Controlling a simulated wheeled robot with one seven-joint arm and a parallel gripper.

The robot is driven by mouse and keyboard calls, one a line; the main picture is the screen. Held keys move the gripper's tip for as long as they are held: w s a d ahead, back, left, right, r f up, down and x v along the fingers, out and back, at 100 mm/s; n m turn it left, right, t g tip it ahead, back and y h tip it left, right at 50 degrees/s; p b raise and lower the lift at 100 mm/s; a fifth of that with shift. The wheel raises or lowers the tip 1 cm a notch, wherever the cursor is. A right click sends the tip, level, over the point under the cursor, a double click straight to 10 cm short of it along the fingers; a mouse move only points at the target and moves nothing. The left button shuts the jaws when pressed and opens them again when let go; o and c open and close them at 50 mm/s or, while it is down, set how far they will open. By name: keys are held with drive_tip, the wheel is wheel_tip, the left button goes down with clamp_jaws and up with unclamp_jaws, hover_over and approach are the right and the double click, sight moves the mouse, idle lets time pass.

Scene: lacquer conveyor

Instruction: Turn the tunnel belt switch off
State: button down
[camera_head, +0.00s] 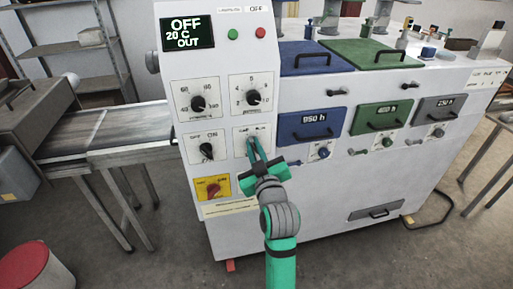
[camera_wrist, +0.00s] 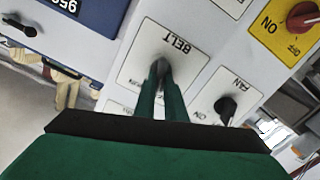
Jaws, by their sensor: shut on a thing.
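The belt switch (camera_wrist: 158,71) is a small dark-grey knob on a white plate marked BELT, which appears upside down in the wrist view. In the head view its plate (camera_head: 266,131) is on the lower right of the white control panel. My gripper (camera_head: 253,145) reaches up to this plate from below. Its green fingers (camera_wrist: 163,88) are shut on the knob and hide part of it. The pointer direction of the knob cannot be made out. The belt (camera_head: 110,126) runs into the machine from the left.
A fan knob (camera_wrist: 226,106) is beside the belt plate; a red switch on a yellow plate (camera_head: 212,187) is below it. Two dials (camera_head: 198,103) are above. A display (camera_head: 187,32) reads OFF, 20 C, OUT. Blue drawer (camera_head: 311,124) is at right.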

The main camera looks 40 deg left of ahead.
drive_tip(key=shift+s+n, duration=0.15)
drive_tip(key=shift+n, duration=0.65)
drive_tip(key=c, duration=1.8)
unclamp_jaws()
drive_tip(key=shift+d, duration=0.1)
drive_tip(key=shift+s+d, duration=0.2)
drive_tip(key=shift+d, duration=0.15)
drive_tip(key=v, duration=1)
